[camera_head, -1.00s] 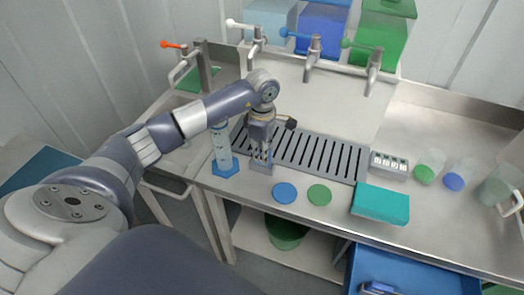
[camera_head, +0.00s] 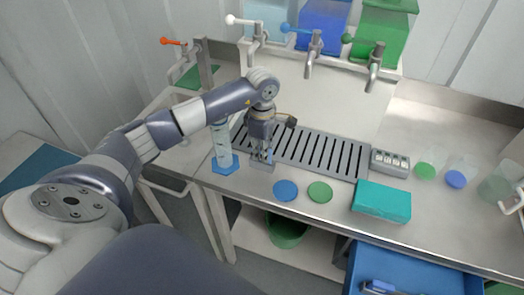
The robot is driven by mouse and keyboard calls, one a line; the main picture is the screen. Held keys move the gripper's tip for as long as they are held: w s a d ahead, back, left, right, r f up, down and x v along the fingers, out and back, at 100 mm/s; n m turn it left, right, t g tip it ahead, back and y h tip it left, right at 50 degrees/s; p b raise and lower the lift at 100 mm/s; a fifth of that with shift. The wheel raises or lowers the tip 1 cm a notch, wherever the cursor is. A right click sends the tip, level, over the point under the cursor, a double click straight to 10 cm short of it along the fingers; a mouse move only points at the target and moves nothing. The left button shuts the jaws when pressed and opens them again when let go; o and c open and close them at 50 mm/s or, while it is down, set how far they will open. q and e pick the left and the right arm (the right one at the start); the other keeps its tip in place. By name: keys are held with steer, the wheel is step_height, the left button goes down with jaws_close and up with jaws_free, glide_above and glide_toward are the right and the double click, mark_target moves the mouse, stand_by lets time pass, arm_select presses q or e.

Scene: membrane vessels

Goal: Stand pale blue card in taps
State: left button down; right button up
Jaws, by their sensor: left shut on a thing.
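My left gripper (camera_head: 262,155) points down over the front left of the steel counter, at the left end of the slotted drain. Its fingers are shut on a small pale thing, mostly hidden between them. I cannot tell for sure that it is the pale blue card. A small grey block (camera_head: 263,168) is right under the fingertips; whether the held thing touches it is unclear. My right gripper is not in view.
A clear cylinder on a blue hexagonal foot (camera_head: 226,168) stands close left of the gripper. Blue (camera_head: 285,191) and green (camera_head: 320,192) discs, a teal box (camera_head: 382,201), a grey slotted block (camera_head: 390,163) and clear cups (camera_head: 456,180) lie rightward. The drain (camera_head: 320,152) is clear.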

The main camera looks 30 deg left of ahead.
arm_select(q)
steer(key=shift+f, duration=0.1)
steer(key=c, duration=1.5)
jaws_free()
steer(key=shift+o, duration=0.2)
step_height(320, 180, up, 12)
